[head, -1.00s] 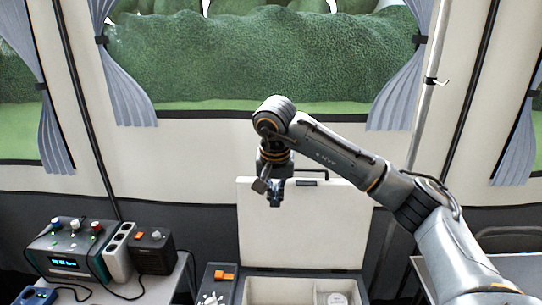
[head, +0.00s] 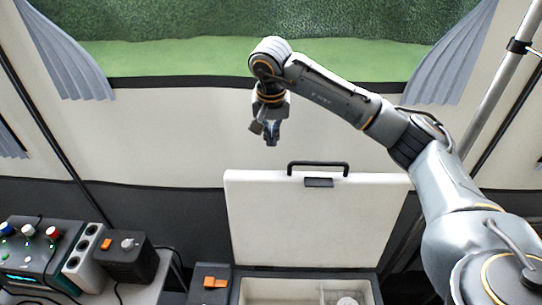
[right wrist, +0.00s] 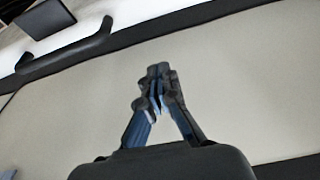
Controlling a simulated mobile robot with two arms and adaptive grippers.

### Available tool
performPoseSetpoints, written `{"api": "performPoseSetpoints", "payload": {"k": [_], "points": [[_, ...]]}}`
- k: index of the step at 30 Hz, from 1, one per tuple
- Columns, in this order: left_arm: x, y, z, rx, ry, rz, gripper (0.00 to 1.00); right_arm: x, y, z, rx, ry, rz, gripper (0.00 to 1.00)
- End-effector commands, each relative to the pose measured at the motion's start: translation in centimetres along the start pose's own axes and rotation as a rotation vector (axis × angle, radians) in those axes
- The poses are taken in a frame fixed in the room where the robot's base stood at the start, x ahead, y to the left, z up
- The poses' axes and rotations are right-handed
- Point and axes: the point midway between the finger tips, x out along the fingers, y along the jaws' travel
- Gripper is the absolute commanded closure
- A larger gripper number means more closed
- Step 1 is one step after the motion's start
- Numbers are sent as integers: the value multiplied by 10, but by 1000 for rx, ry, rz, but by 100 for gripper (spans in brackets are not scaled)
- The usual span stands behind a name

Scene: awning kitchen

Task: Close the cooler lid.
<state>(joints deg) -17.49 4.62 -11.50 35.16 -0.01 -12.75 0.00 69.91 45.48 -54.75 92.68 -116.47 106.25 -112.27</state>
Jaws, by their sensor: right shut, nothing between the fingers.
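The cooler (head: 300,274) stands at the bottom of the head view, its top open. Its white lid (head: 310,225) stands upright at the back, with a black handle (head: 318,165) on its top edge and a dark latch (head: 319,183) below that. My right gripper (head: 271,141) points down, shut and empty, above and left of the handle in the picture, apart from the lid. In the right wrist view, the shut fingertips (right wrist: 158,72) show against a pale surface, and the handle (right wrist: 70,45) is at upper left. My left gripper is out of view.
A control box with coloured knobs (head: 35,250), a socket strip (head: 84,258) and a dark box with an orange switch (head: 125,257) sit on a table at left. A metal pole (head: 500,85) stands at right. The awning wall is behind the lid.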

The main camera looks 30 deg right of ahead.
Motion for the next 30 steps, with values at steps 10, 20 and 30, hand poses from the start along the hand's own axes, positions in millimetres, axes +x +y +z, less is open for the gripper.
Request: {"api": "performPoseSetpoints", "payload": {"k": [10, 20, 30], "points": [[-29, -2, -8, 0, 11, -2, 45, 72, 1, 1, 2, -5, 3, 100], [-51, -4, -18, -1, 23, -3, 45, 57, 0, 35, 0, 1, 0, 100], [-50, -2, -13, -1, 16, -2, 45, 57, 0, 38, 2, 1, 0, 100]]}}
